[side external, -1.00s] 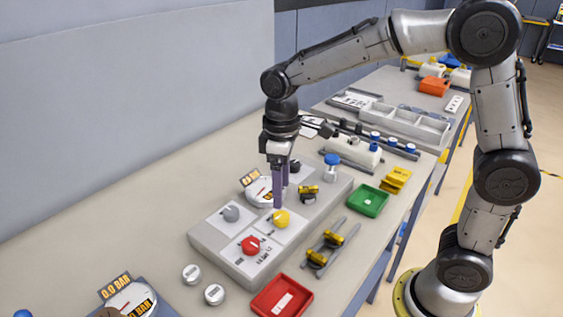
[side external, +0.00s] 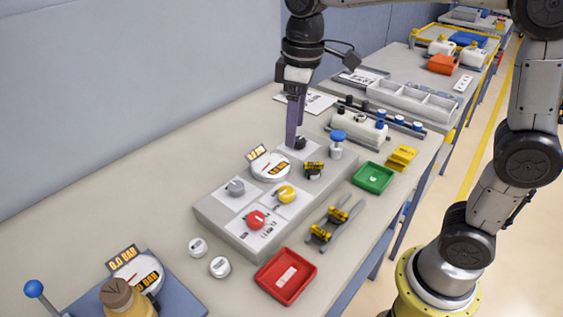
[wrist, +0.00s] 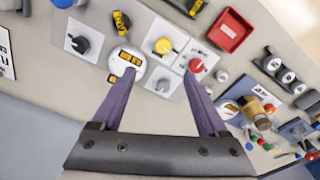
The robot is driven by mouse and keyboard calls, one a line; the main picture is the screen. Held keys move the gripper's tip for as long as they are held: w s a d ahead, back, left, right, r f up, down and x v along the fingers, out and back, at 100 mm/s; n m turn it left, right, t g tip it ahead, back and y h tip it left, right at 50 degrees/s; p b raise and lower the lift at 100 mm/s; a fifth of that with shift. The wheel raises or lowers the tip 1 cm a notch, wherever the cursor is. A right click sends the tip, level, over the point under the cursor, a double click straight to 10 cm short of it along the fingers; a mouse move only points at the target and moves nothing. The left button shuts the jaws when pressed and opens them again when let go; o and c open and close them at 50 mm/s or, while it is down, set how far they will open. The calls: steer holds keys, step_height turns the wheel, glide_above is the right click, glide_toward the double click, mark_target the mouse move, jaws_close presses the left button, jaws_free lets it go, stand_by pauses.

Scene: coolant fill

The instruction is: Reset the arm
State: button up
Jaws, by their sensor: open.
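My gripper (side external: 295,138) points down, and in the side view its purple fingers appear in front of the far end of the grey control panel (side external: 215,222). In the wrist view my gripper (wrist: 160,74) has its fingers spread wide with nothing held between them. The panel carries a red knob (side external: 256,219), a yellow knob (side external: 286,194), a grey knob (side external: 236,187), a round gauge (side external: 270,167) and a black knob (wrist: 80,44). In the side view the fingers partly cover the black knob; their exact height above it is unclear.
A green tray (side external: 373,178), a red tray (side external: 286,277) and yellow-black clamps on rails (side external: 330,225) lie to the right. A gauge unit (side external: 140,275) stands at front left. The table by the wall is clear.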

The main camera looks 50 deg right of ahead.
steer(key=s+d+r+m+t, duration=0.1)
steer(key=s+d+t, duration=0.1)
steer(key=s, duration=0.4)
steer(key=s+d+r+m+t, duration=0.1)
steer(key=s+d+r, duration=0.1)
steer(key=s, duration=0.4)
steer(key=s+f+m+t, duration=0.1)
steer(key=s+f+m, duration=0.2)
steer(key=s+f, duration=0.3)
steer(key=shift+d+f+t, duration=0.25)
steer(key=shift+f+t, duration=0.05)
steer(key=shift+t, duration=0.1)
stand_by(1.5)
